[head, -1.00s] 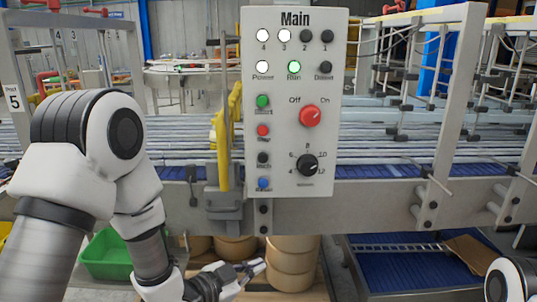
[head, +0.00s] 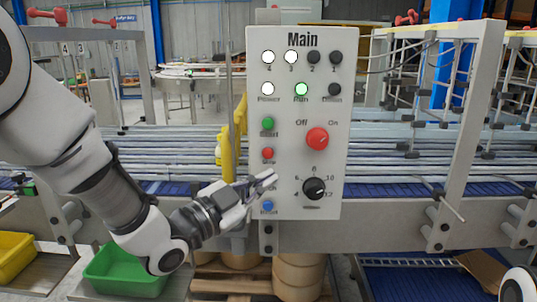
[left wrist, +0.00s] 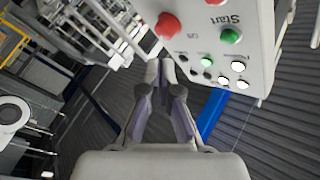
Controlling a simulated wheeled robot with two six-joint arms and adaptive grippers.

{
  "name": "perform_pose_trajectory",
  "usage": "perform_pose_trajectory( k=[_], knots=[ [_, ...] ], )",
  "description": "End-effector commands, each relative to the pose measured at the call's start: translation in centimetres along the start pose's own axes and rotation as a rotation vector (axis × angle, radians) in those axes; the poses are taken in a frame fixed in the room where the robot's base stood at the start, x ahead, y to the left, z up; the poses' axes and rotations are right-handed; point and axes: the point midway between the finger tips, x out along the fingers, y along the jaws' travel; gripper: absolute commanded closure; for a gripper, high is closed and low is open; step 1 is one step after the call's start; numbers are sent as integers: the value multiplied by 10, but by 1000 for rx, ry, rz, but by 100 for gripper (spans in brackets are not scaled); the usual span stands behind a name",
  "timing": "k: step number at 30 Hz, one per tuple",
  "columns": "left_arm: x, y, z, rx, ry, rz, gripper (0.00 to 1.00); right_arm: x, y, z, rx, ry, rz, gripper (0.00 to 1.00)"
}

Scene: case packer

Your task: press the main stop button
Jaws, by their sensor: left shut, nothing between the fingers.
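The Main panel (head: 300,215) is a grey upright box with a column of small buttons on its left side. The red stop button (head: 267,154) is below the green start button (head: 267,123). My left gripper (head: 270,178) is shut and empty, its tips in front of the panel just below the red button, covering the black button. I cannot tell whether it touches the panel. In the left wrist view the panel appears upside down, with the green button (left wrist: 231,36) visible and part of a red button (left wrist: 210,2) at the top edge. My right gripper is out of view.
A red Off/On knob (head: 317,138) and a black dial (head: 313,188) are on the panel's right side. A blue button (head: 267,206) is below the gripper tips. A yellow part (head: 226,140) and a post stand left of the panel. A conveyor (head: 400,165) runs behind.

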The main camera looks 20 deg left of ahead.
Motion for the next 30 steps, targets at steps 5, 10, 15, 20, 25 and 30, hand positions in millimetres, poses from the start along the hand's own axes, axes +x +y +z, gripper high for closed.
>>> perform_pose_trajectory(
  k=[5,10,15,20,25,30],
  knots=[
    [7,-6,4,-1,0,0,100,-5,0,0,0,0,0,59],
    [23,-18,15,-2,-2,-1,100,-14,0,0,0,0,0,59],
    [40,-31,28,-2,-2,0,100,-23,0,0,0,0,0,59],
    [54,-39,40,0,0,0,100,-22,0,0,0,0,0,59],
    [61,-44,44,-1,0,0,100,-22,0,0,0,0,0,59],
    [61,-44,45,-1,0,0,100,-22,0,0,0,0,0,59]
  ],
)
